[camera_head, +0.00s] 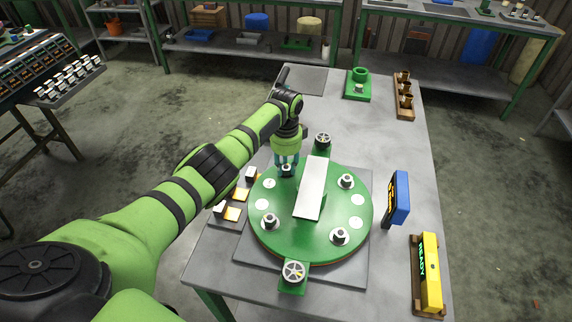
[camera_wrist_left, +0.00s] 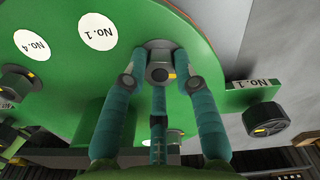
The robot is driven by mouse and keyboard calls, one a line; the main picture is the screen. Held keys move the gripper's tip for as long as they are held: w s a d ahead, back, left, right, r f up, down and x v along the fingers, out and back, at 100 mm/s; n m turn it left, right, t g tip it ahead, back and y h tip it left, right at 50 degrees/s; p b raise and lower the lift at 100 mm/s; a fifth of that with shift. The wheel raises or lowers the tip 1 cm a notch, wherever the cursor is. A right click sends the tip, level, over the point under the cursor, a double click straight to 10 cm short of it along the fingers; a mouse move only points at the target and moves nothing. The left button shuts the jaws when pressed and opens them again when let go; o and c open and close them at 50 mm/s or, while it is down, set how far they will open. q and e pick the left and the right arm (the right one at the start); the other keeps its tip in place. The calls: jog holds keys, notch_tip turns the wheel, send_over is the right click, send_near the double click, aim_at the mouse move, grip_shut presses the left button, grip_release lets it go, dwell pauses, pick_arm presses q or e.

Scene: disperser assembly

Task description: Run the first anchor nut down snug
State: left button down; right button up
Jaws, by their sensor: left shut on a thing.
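The green round plate (camera_head: 287,225) lies on a grey base on the table, with several nuts standing around it. My left gripper (camera_head: 287,163) is at the plate's far left edge, pointing down, its teal fingers shut on the first anchor nut (camera_head: 286,171). In the left wrist view my left gripper (camera_wrist_left: 160,80) has fingers on both sides of this nut (camera_wrist_left: 160,72), which sits on a pale washer beside the "No.1" label (camera_wrist_left: 98,31). Another nut (camera_head: 346,181) stands at the right. Whether the held nut is snug cannot be seen. My right gripper is not in view.
A pale raised bar (camera_head: 311,190) crosses the plate's middle. Black handwheels stand at the far (camera_head: 322,139) and near (camera_head: 293,272) tabs. A blue device (camera_head: 400,198) and a yellow device (camera_head: 431,272) stand at right. The table's far middle is clear.

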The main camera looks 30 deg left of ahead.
aim_at(286, 167)
pick_arm(q)
jog(key=c, duration=1)
grip_release()
jog(key=shift+o, duration=0.2)
notch_tip(286, 167, up, 12)
jog(key=shift+s, duration=0.1)
